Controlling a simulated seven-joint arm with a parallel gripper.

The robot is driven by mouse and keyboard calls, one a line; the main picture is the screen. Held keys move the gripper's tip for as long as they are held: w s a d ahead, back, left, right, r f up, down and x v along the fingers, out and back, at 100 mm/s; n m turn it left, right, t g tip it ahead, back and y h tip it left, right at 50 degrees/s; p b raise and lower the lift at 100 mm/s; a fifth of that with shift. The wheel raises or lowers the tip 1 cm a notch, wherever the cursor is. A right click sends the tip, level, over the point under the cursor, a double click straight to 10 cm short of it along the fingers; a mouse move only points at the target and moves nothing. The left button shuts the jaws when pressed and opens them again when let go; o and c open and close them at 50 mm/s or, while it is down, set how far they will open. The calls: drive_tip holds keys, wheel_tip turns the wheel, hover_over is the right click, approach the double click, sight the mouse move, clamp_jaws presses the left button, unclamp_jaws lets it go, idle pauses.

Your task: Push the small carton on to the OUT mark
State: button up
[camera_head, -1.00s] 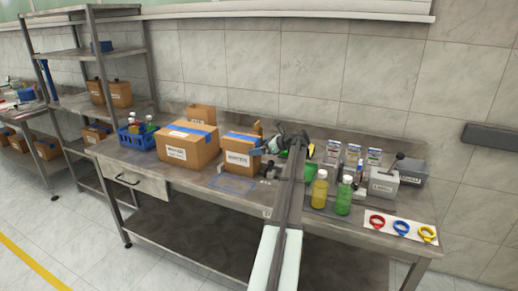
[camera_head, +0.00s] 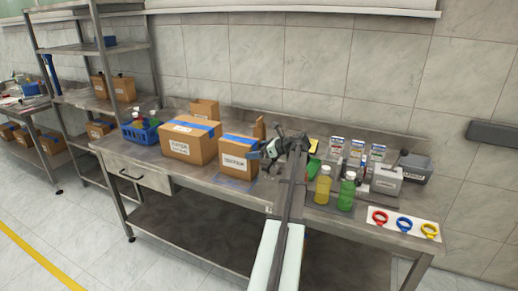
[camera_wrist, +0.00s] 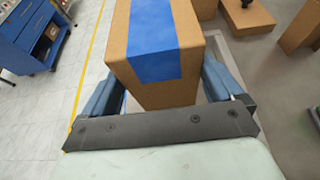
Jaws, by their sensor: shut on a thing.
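The small carton (camera_head: 237,160) is a brown box with blue tape on top and a white label on its front. It stands upright on the bench, and its base covers part of the blue-outlined OUT mark (camera_head: 231,184); only the mark's front portion shows. How squarely it sits there I cannot tell. My gripper (camera_head: 264,150) is at the carton's right side, shut on it. In the wrist view the carton (camera_wrist: 118,45) fills the space between the two blue fingers, its taped top facing the camera.
A larger taped carton (camera_head: 188,141) stands close on the left, with a blue crate of bottles (camera_head: 140,130) beyond it. Another carton (camera_head: 205,109) is behind. A yellow bottle (camera_head: 322,186) and a green bottle (camera_head: 346,192) stand right of my arm. The bench's front edge is close.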

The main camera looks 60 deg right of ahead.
drive_tip(key=shift+s+a, duration=0.15)
drive_tip(key=shift+a, duration=1.15)
drive_tip(key=shift+s+a, duration=0.15)
drive_tip(key=shift+a, duration=1.15)
drive_tip(key=o, duration=1.3)
drive_tip(key=shift+c, duration=0.2)
drive_tip(key=v, duration=1.3)
drive_tip(key=shift+s+r, duration=0.2)
drive_tip(key=shift+s, duration=0.1)
